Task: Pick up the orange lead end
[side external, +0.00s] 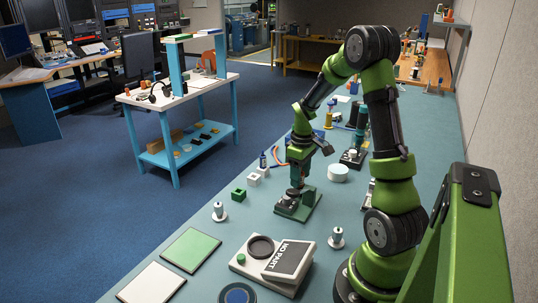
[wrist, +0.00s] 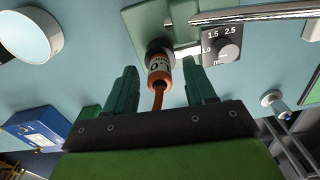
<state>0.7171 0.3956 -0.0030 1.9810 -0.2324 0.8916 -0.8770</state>
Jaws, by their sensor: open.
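The orange lead end (wrist: 160,74), a short orange cylinder with a white printed band, shows in the wrist view. Its far end meets a dark round part on a pale green block (wrist: 145,22); I cannot tell whether it is plugged in. An orange cable (wrist: 158,99) runs from it back toward my gripper. My gripper (wrist: 159,68) is open, with one green finger on each side of the lead end and a visible gap on both sides. In the side view my gripper (side external: 296,186) points down over a green base (side external: 298,207); the lead end cannot be made out there.
A dial plate (wrist: 228,46) and a metal bar (wrist: 255,14) lie close by in the wrist view. A blue box (wrist: 40,127) is at left. In the side view, a white cylinder (side external: 338,173), green cube (side external: 238,195) and metal posts (side external: 336,238) stand around the base.

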